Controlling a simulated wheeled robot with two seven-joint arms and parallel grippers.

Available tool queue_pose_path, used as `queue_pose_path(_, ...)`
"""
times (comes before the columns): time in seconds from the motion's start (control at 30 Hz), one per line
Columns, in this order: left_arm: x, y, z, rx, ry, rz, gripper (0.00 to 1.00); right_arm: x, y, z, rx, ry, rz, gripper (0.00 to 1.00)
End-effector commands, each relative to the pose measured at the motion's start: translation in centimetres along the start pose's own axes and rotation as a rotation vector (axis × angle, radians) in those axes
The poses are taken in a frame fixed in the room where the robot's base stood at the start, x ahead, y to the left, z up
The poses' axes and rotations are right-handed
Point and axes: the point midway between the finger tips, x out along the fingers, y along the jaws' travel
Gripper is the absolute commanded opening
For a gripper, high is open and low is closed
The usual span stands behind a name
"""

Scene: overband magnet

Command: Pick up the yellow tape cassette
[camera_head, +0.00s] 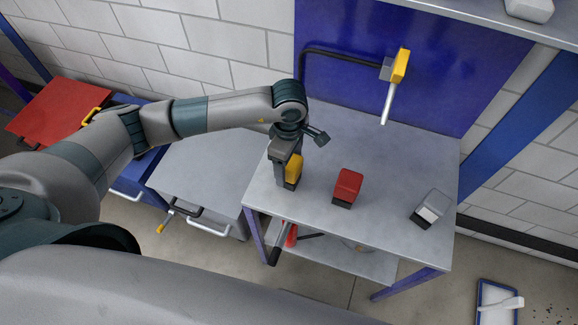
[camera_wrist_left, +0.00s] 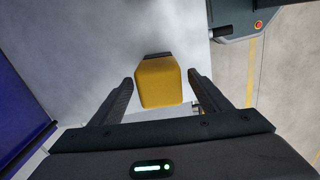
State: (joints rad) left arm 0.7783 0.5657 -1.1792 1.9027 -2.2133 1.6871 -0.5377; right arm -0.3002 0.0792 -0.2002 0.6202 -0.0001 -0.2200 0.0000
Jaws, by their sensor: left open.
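The yellow tape cassette (camera_head: 294,169) stands near the left front of the grey bench, a yellow block with a dark lower part. My left gripper (camera_head: 285,172) is right at it and partly hides it in the head view. In the left wrist view the yellow cassette (camera_wrist_left: 159,84) shows between the two dark fingers of my open left gripper (camera_wrist_left: 160,77). A gap shows on each side of it; I cannot tell its depth between the fingers. My right gripper is not in view.
On the bench (camera_head: 330,130) stand a red block (camera_head: 348,183) to the right of the yellow one and a grey block (camera_head: 431,207) farther right. A yellow-headed arm with a white rod (camera_head: 400,66) sticks out from the blue back panel.

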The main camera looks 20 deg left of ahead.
Motion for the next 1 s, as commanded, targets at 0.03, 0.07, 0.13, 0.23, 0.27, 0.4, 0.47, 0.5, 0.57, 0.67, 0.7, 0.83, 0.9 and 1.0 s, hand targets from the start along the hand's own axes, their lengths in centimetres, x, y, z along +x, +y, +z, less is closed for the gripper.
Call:
queue_pose_path(0.03,0.13,-0.01,-0.01,0.000,0.001,0.000,0.70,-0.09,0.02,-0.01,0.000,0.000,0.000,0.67)
queue_pose_path(0.07,0.19,0.01,-0.01,0.000,0.001,0.000,0.70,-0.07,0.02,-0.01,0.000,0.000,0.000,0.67)
queue_pose_path(0.13,0.23,0.03,-0.01,0.000,0.001,0.001,0.70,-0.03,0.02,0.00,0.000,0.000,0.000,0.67)
queue_pose_path(0.23,0.22,0.03,-0.01,0.000,0.001,0.001,0.70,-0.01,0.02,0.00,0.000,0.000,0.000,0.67)
queue_pose_path(0.27,0.21,0.03,-0.01,0.000,0.000,0.001,0.70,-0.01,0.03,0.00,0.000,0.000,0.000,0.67)
queue_pose_path(0.4,0.19,0.04,-0.01,0.000,0.000,0.001,0.70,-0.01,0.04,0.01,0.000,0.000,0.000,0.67)
queue_pose_path(0.47,0.19,0.04,0.00,0.000,0.000,0.001,0.70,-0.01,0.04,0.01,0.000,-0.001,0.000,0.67)
queue_pose_path(0.5,0.18,0.04,0.00,0.000,0.000,0.001,0.66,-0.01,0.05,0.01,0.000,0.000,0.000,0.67)
queue_pose_path(0.57,0.18,0.04,-0.01,0.000,0.000,0.001,0.51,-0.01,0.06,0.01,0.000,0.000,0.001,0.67)
queue_pose_path(0.67,0.17,0.05,-0.01,0.000,0.000,0.001,0.27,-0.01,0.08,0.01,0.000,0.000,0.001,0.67)
queue_pose_path(0.7,0.17,0.05,-0.01,0.000,0.000,0.001,0.20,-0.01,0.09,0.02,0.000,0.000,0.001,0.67)
queue_pose_path(0.83,0.13,0.07,0.00,0.000,0.000,0.002,0.20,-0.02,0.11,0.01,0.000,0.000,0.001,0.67)
queue_pose_path(0.9,0.13,0.07,0.00,0.000,0.000,0.002,0.20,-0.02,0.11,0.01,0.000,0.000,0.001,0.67)
queue_pose_path(1.0,0.01,0.09,0.01,0.000,0.000,0.002,0.20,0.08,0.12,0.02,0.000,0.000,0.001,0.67)
